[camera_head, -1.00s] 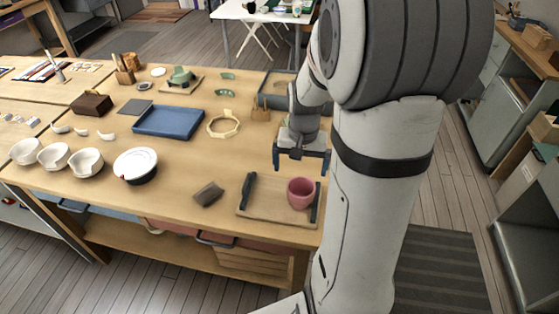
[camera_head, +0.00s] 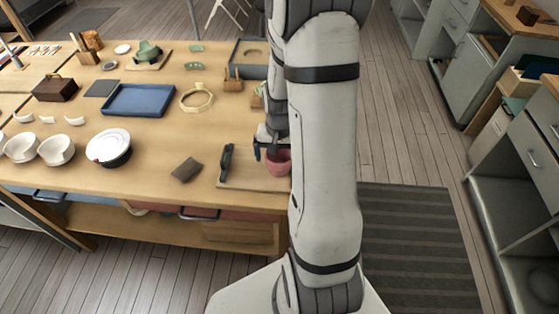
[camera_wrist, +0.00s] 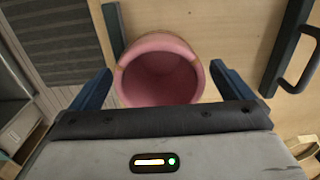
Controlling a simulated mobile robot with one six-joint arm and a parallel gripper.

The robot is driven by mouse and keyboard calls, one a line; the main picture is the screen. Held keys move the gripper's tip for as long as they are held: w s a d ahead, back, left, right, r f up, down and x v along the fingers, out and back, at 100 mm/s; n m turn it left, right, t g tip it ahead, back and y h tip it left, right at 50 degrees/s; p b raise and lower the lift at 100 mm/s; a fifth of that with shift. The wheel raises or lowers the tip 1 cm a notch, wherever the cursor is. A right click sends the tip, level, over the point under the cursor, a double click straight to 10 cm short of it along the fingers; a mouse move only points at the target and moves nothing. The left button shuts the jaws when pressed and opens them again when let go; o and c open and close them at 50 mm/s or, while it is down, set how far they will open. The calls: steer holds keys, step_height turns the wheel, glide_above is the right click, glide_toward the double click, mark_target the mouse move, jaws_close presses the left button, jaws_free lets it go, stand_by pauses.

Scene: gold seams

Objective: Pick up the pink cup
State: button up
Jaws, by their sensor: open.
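The pink cup (camera_head: 277,162) stands upright on a wooden tray (camera_head: 240,180) at the table's front right corner. In the wrist view the cup (camera_wrist: 160,75) shows its open mouth and empty inside, with gold seams near its rim. My gripper (camera_wrist: 160,84) is open, with one blue finger on each side of the cup. A small space shows between each finger and the cup wall. In the head view my gripper (camera_head: 271,152) is low at the cup, and my arm hides part of both.
The tray has dark upright handles, one (camera_head: 226,161) at its left and one (camera_wrist: 295,50) in the wrist view. A grey cloth (camera_head: 187,169) lies left of the tray.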

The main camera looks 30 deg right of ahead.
steer(key=shift+c, duration=0.2)
steer(key=c, duration=1)
